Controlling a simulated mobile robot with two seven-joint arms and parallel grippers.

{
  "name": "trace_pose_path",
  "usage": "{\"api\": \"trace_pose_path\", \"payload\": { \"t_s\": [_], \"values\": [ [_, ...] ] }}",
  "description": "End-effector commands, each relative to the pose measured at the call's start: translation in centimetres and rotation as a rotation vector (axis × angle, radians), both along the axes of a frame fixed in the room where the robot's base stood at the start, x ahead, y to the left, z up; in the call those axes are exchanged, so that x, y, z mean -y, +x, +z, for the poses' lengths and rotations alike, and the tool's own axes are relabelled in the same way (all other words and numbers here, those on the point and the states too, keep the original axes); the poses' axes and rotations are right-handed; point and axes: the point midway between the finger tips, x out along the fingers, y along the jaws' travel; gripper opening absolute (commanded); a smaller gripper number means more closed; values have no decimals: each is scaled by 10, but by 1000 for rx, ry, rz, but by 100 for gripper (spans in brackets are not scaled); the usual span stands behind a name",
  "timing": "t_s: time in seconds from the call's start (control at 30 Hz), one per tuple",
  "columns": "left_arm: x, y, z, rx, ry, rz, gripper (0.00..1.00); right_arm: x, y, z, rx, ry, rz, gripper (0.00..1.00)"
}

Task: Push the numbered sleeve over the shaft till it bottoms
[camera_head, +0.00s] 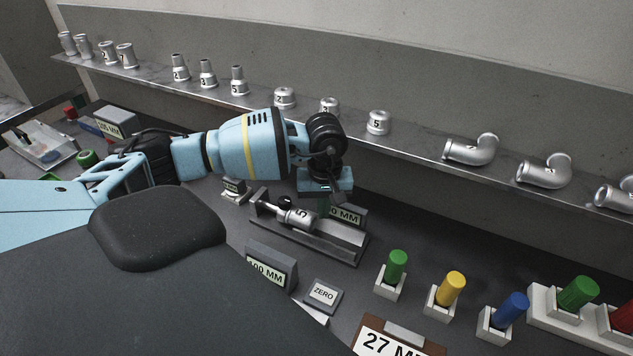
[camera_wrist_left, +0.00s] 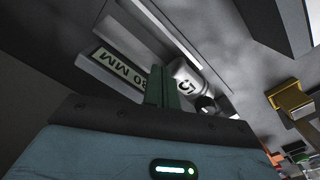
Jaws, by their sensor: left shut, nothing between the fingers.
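A silver sleeve marked 5 (camera_head: 299,216) lies on its side in a grey trough fixture (camera_head: 340,250). A thin shaft (camera_head: 268,207) runs from the fixture's left end block towards the sleeve. A dark round knob is by the sleeve's left end; how far the sleeve sits over the shaft I cannot tell. My left gripper (camera_head: 325,207) points down at the sleeve's right end, its fingers shut and empty. In the left wrist view the green fingers (camera_wrist_left: 161,92) are close together beside the sleeve (camera_wrist_left: 187,78); contact is unclear. My right gripper is out of view.
A MM plate (camera_head: 348,216) stands close behind the trough. A 100 MM block (camera_head: 270,268) and a ZERO block (camera_head: 322,296) stand in front. Green (camera_head: 398,265), yellow (camera_head: 451,288) and blue (camera_head: 511,309) plugs stand in holders at right. A shelf of castings (camera_head: 415,151) runs behind.

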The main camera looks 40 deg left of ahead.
Motion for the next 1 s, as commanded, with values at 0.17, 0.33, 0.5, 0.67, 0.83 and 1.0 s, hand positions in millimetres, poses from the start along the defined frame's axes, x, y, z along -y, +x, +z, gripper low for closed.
{"api": "trace_pose_path", "payload": {
  "t_s": [0.17, 0.33, 0.5, 0.67, 0.83, 1.0],
  "values": [
    [0, 1, 15, 4, 0, 0, 0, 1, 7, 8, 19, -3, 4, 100],
    [0, 1, 26, 4, 1, -1, 0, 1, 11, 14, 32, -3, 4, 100],
    [0, 0, 27, 0, 0, -1, 0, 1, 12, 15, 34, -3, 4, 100],
    [0, 0, 27, 0, 0, 0, 0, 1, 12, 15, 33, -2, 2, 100],
    [0, 0, 26, 0, 0, 0, 0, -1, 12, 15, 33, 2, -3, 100],
    [0, 0, 26, 0, 0, 0, 0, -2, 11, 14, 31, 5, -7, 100]
  ]
}}
